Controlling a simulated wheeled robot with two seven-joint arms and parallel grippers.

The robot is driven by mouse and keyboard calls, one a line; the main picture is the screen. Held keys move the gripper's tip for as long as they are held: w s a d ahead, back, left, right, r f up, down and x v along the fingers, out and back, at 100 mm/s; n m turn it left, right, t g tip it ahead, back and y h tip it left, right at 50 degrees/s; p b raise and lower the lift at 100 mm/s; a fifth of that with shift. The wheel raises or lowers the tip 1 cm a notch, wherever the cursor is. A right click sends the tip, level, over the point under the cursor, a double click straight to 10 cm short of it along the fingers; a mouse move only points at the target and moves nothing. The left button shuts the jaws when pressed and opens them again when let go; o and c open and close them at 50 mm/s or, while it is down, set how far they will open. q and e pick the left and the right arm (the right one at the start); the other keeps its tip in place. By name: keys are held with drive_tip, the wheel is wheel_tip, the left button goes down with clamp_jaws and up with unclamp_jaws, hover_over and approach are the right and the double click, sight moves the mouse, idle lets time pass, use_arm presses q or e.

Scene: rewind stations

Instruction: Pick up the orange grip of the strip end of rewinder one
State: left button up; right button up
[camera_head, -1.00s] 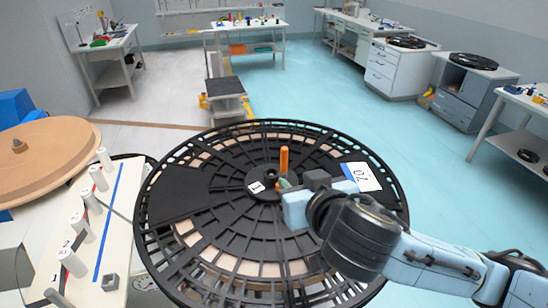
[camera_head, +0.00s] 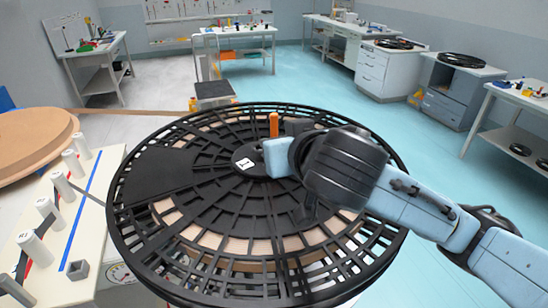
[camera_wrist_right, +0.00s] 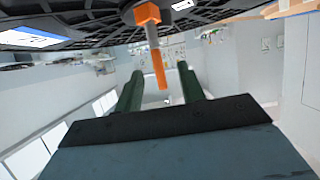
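A big black slotted reel (camera_head: 150,185) fills the middle of the head view, with a white "1" label (camera_head: 244,163) near its hub. In the right wrist view the orange grip (camera_wrist_right: 159,70) hangs from a grey rod, with an orange block (camera_wrist_right: 147,14) above. My right gripper (camera_wrist_right: 160,70) is open, its dark green fingers on either side of the grip in the picture. I cannot tell whether they touch it. My left gripper is out of view.
A white bench (camera_head: 100,215) with several white cylinders and a blue line stands at left, beside a tan disc (camera_head: 30,145). Workbenches and a grey cabinet (camera_head: 450,95) line the back and right. The blue floor at right is clear.

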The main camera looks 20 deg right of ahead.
drive_tip(key=x, duration=0.4)
drive_tip(key=p+x, duration=0.1)
drive_tip(key=x, duration=0.4)
drive_tip(key=shift+d+r, duration=0.1)
drive_tip(key=shift+d, duration=0.1)
clamp_jaws()
